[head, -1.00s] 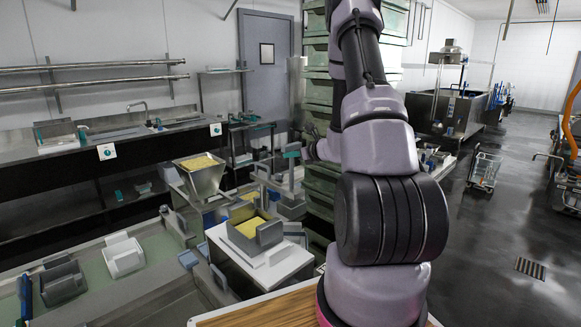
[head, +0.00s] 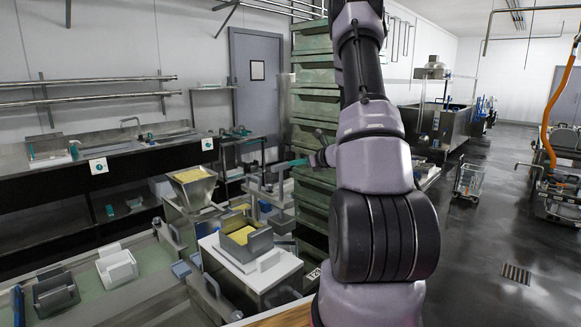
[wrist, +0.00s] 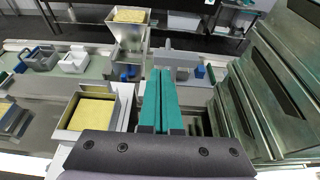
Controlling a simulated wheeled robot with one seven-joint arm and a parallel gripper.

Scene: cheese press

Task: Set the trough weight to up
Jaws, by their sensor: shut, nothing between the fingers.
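My gripper (head: 285,164) is shut and empty, with its teal fingers side by side. In the wrist view my gripper (wrist: 162,74) points toward a grey block with a short upright post (wrist: 178,58). The block lies just past the fingertips, and I cannot tell whether they touch. I cannot tell for sure whether this block is the trough weight. A square box with yellow filling (wrist: 92,113) is left of the fingers; the same box (head: 243,240) stands on a white-topped bench in the head view.
A steel hopper with yellow filling (head: 192,187) stands behind the box. The tall green stack (head: 309,110) is close on the gripper's right in the wrist view. White and grey moulds (head: 117,267) lie at left. The floor at right is largely open.

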